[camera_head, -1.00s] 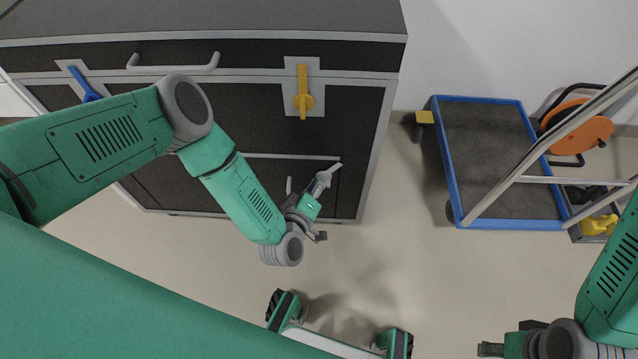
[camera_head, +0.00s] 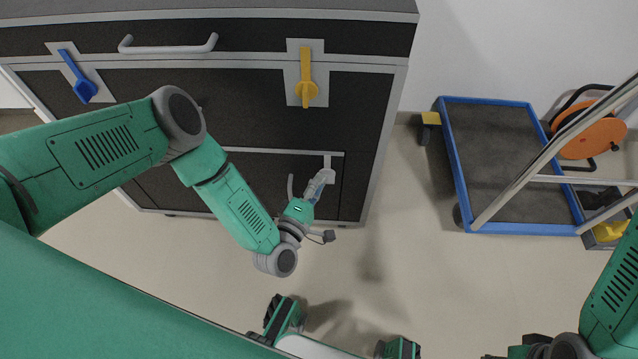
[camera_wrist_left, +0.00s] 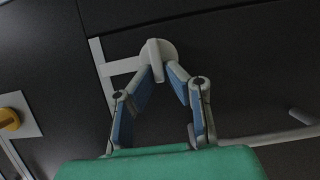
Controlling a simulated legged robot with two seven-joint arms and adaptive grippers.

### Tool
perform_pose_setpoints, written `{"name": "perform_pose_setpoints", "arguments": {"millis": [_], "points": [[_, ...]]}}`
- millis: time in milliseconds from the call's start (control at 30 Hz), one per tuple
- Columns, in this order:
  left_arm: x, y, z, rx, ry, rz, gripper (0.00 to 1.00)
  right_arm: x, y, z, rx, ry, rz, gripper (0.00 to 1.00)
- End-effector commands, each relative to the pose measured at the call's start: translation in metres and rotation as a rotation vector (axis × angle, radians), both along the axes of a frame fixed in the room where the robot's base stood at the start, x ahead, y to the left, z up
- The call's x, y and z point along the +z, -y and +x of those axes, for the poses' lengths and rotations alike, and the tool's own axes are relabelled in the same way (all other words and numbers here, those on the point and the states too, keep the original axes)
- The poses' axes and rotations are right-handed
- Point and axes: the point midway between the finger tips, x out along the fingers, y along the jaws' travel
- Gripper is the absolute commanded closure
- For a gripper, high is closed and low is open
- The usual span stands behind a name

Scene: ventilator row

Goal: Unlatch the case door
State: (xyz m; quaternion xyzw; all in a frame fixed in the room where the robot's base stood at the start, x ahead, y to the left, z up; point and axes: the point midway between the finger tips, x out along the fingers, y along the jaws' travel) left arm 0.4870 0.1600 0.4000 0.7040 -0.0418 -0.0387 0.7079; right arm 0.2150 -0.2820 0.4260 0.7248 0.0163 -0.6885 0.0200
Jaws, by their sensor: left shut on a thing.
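The dark case (camera_head: 240,120) has grey edging and a low door (camera_head: 260,175) at the front. In the left wrist view, a grey turn latch (camera_wrist_left: 155,52) with a round base sits at the corner of the door's grey edging. My left gripper (camera_head: 322,180) is at this latch, on the right part of the low door. In the left wrist view, my left gripper (camera_wrist_left: 163,72) has its two blue-padded fingers shut on the latch's grip. In the head view the gripper mostly hides the latch. My right gripper (camera_head: 505,354) is cut off by the bottom edge.
A blue lever (camera_head: 78,80) and a yellow lever (camera_head: 306,75) sit on plates higher on the case. A grey bar handle (camera_head: 168,46) is above. A blue-rimmed cart (camera_head: 452,160) and an orange reel (camera_head: 592,138) stand right. Floor between is clear.

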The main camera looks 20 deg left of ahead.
Motion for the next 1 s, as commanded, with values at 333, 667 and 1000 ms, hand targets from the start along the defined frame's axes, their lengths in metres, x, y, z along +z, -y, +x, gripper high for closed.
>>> {"name": "perform_pose_setpoints", "arguments": {"millis": [333, 667, 1000], "points": [[-0.005, -0.003, -0.002, 0.004, -0.010, -0.005, 1.00, -0.001, 0.000, 0.000, 0.000, 0.000, 0.000, 0.60], [-0.003, -0.002, -0.002, 0.003, -0.005, -0.006, 0.71, -0.001, 0.000, 0.000, 0.000, 0.000, 0.000, 0.60], [-0.003, -0.003, -0.019, 0.001, -0.005, -0.007, 0.71, 0.000, 0.000, -0.001, 0.000, 0.002, 0.000, 0.60]]}}
